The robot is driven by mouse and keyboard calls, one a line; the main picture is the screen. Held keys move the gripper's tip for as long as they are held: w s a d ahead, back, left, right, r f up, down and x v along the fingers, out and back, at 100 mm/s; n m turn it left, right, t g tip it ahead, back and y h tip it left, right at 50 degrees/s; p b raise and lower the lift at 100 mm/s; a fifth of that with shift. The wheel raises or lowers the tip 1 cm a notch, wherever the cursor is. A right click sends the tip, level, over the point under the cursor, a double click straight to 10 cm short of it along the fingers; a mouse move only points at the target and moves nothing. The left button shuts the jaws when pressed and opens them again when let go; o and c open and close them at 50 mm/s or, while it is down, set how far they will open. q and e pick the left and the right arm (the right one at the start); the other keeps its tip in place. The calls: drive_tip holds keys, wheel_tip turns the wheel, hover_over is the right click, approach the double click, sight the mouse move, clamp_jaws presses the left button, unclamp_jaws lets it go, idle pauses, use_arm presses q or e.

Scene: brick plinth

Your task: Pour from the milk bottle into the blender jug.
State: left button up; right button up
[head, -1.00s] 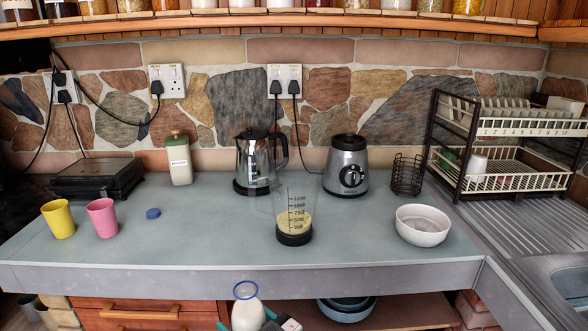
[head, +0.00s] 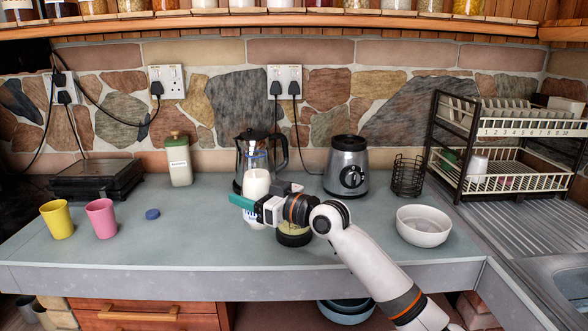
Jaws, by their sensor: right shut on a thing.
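The milk bottle (head: 256,184) is white and roughly upright in front of the kettle, just left of the blender jug. My right gripper (head: 262,198) is shut on it around its middle, with a teal finger on the left side. I cannot tell whether the bottle's base touches the counter. The blender jug (head: 293,238) stands on the counter with a dark base and some pale yellow content. My right gripper and wrist hide most of its upper part and its rim. My left gripper is not in view.
A steel kettle (head: 246,146) stands close behind the bottle, and the blender base (head: 346,166) is behind right. A white bowl (head: 423,226) is right of my arm.

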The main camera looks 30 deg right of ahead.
sight(263, 165)
drive_tip(key=d+r, duration=0.1)
drive_tip(key=r, duration=0.1)
drive_tip(key=d+r, duration=0.2)
drive_tip(key=r, duration=0.1)
drive_tip(key=shift+w+d+r, duration=0.2)
drive_tip(key=shift+w+r, duration=0.15)
